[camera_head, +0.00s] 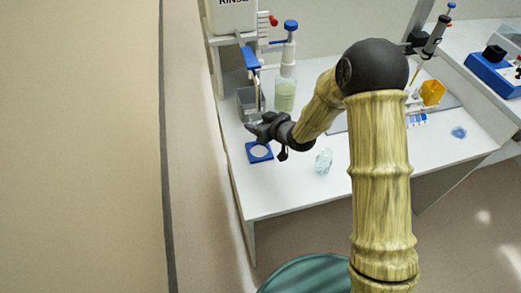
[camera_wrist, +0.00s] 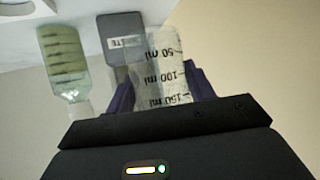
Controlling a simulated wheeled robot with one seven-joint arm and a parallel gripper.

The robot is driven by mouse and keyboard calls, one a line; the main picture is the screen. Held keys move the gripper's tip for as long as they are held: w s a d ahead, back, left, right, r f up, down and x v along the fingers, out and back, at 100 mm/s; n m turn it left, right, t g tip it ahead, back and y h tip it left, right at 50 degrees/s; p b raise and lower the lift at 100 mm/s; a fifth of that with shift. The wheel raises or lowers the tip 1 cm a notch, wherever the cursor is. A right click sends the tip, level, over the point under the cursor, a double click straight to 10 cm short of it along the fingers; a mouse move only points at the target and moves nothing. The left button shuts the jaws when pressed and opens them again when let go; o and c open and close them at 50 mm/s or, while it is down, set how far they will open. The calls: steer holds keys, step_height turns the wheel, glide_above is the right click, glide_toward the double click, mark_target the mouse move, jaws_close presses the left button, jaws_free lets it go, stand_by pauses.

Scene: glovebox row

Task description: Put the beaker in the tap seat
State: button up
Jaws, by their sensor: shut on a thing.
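My gripper (camera_head: 256,129) is shut on the clear beaker (camera_wrist: 166,75), which has black volume marks. The wrist view shows the beaker between the two dark purple fingers. In the head view I cannot make out the held beaker clearly behind the gripper. A blue square seat (camera_head: 250,159) with a pale round centre lies on the bench, just below my gripper in the picture. The blue-levered tap (camera_head: 251,58) is above and behind my gripper. I cannot tell the height of the beaker above the bench.
A grey waste box (camera_head: 243,98) stands close behind my gripper and shows in the wrist view (camera_wrist: 121,24). A green-liquid bottle (camera_head: 284,95) is beside it. Another clear glass vessel (camera_head: 323,161) stands to the right. The front bench top (camera_head: 285,195) is clear.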

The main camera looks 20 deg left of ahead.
steer(key=shift+s+r, duration=0.1)
steer(key=shift+s, duration=0.2)
step_height(320, 180, down, 5)
steer(key=shift+f, duration=0.15)
steer(key=shift+w+f, duration=0.15)
steer(key=shift+f, duration=0.2)
steer(key=shift+d+f, duration=0.1)
step_height(320, 180, down, 4)
steer(key=shift+a, duration=0.2)
